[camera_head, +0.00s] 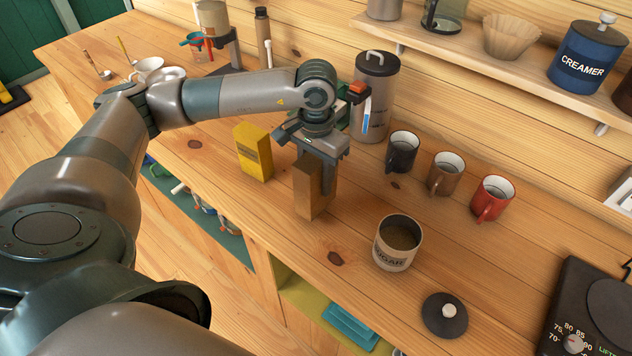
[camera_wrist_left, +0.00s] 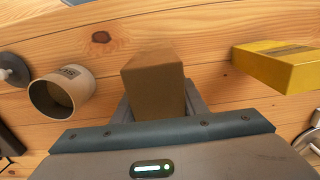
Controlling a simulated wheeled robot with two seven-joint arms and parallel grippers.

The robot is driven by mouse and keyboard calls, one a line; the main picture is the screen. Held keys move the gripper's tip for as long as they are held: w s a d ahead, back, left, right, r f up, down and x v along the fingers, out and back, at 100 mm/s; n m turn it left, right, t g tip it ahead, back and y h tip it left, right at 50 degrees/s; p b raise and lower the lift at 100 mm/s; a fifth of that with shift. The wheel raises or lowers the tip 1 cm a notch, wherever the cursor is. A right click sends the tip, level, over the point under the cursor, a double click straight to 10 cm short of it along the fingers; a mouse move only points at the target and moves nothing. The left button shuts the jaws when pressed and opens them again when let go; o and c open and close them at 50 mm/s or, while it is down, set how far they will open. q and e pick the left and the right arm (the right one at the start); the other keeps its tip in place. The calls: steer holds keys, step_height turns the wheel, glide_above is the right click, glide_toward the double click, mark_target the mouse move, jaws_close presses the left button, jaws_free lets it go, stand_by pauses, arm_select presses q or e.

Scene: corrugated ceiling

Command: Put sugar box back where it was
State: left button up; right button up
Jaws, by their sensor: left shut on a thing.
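My left gripper (camera_head: 318,165) is shut on a plain brown box (camera_head: 308,192), which I take as the sugar box; no label on it is readable. The box is upright, at or just above the wooden counter; I cannot tell if it touches. In the left wrist view the brown box (camera_wrist_left: 153,85) sits between the fingers. A yellow box (camera_head: 253,152) stands on the counter left of it, and shows at the right in the wrist view (camera_wrist_left: 280,65). An open canister marked SUGAR (camera_head: 397,243) stands to the right, with brownish contents. My right gripper is not in view.
A dark lid (camera_head: 444,315) lies near the counter's front edge. A black mug (camera_head: 402,152), a brown mug (camera_head: 445,174) and a red mug (camera_head: 492,199) stand behind the canister. A tall grey canister (camera_head: 375,95) stands behind my gripper. A black scale (camera_head: 595,305) is at right.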

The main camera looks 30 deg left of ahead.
arm_select(q)
steer(key=shift+f+p, duration=0.55)
steer(key=shift+f, duration=0.75)
steer(key=shift+f, duration=0.15)
steer(key=o, duration=1.2)
